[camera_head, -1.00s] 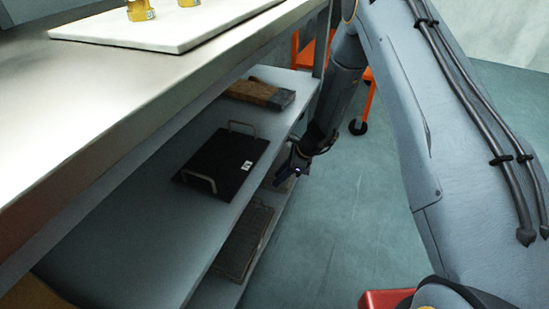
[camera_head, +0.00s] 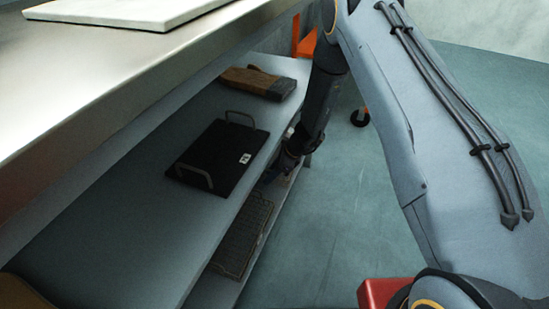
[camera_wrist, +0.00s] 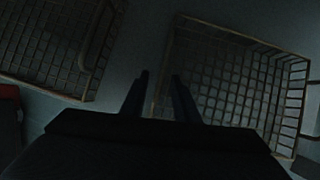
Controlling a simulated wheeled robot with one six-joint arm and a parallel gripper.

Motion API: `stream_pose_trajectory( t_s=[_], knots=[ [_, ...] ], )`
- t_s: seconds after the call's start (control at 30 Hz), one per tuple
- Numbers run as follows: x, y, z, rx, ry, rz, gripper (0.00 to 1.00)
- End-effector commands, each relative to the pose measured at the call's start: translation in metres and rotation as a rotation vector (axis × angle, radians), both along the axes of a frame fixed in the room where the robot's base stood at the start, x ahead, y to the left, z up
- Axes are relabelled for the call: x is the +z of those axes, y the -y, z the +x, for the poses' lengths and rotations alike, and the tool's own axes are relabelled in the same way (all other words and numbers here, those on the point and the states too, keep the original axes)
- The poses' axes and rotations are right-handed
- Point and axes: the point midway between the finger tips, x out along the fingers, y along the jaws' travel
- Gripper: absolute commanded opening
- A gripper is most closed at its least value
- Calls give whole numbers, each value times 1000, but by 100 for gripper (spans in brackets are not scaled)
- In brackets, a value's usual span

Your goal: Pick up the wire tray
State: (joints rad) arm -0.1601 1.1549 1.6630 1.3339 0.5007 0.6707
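A wire tray (camera_head: 240,238) with a dark mesh floor lies on the lower shelf, partly hidden by the shelf above. The wrist view shows two mesh pieces. A flat one with a raised bar (camera_wrist: 50,45) is at upper left, and a basket with barred side walls (camera_wrist: 235,85) is at right. I cannot tell for certain which one is the tray in the head view. My gripper (camera_wrist: 160,78) is open, with bare shelf showing between its fingers. The right finger overlaps the basket's near edge in the picture; contact is unclear. In the head view its tips are hard to make out beside the shelf edge.
A black board with two handles (camera_head: 217,158) lies on the upper shelf, with brown-and-grey gloves (camera_head: 258,82) behind it. A steel worktop carrying a white board (camera_head: 130,12) overhangs the shelves. An orange wheeled frame (camera_head: 306,44) stands behind.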

Motion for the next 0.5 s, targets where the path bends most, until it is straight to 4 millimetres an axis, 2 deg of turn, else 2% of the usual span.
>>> stream_pose_trajectory(
  t_s=[0.07, 0.27, 0.43, 0.5],
  knots=[
    [-6, -3, 0, 0, -1, 0, 28],
    [-5, -3, 0, 0, 0, 0, 28],
    [-5, -3, 0, 0, 0, 0, 0],
    [-5, -3, 0, 1, 0, 0, 0]
  ],
)
